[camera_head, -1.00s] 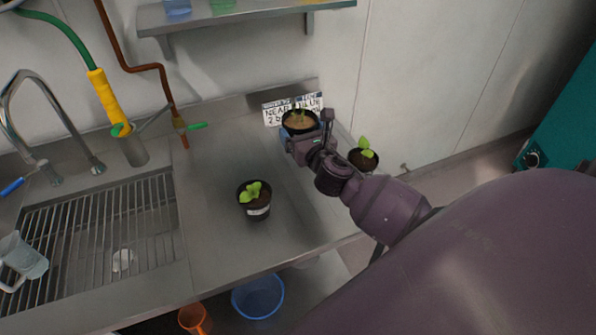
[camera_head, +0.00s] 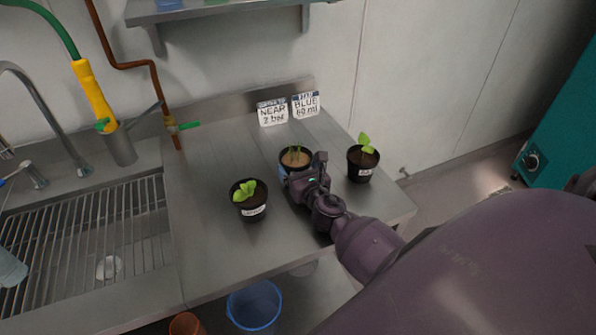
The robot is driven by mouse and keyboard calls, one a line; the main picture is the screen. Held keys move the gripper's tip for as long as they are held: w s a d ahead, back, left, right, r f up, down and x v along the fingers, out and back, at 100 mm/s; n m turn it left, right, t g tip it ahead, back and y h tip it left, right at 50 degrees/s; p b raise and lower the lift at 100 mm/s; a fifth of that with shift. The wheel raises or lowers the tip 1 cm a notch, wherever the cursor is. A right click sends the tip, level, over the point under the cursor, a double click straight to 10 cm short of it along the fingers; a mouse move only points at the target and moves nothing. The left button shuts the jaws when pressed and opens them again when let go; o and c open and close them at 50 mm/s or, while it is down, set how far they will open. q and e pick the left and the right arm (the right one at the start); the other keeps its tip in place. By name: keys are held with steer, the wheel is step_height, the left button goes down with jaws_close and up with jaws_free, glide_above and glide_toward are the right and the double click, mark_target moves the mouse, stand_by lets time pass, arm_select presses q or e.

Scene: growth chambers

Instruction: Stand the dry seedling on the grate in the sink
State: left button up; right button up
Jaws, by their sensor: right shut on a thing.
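The dry seedling, a black pot (camera_head: 284,163) with pale brown soil and a small drooping green plant, is in my right gripper (camera_head: 303,172). The gripper is shut on the pot's near right side and hides part of it. The pot is upright over the steel counter, between two other pots; I cannot tell whether it touches the counter. The sink (camera_head: 172,262) is at the left, with a barred metal grate (camera_head: 60,232) across it. No pot stands on the visible part of the grate. My left gripper is not in view.
Two dark-soiled pots with bright green seedlings stand left (camera_head: 249,205) and right (camera_head: 362,165) of the held pot. Two signs (camera_head: 272,113) lean at the back. A clear jug (camera_head: 10,268) is at the grate's left. A faucet (camera_head: 50,115) and yellow-handled hose (camera_head: 93,95) rise behind the sink.

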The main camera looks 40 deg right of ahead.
steer(key=shift+r, duration=0.1)
steer(key=shift+f, duration=0.2)
steer(key=o, duration=0.8)
steer(key=shift+c, duration=0.2)
steer(key=shift+r, duration=0.1)
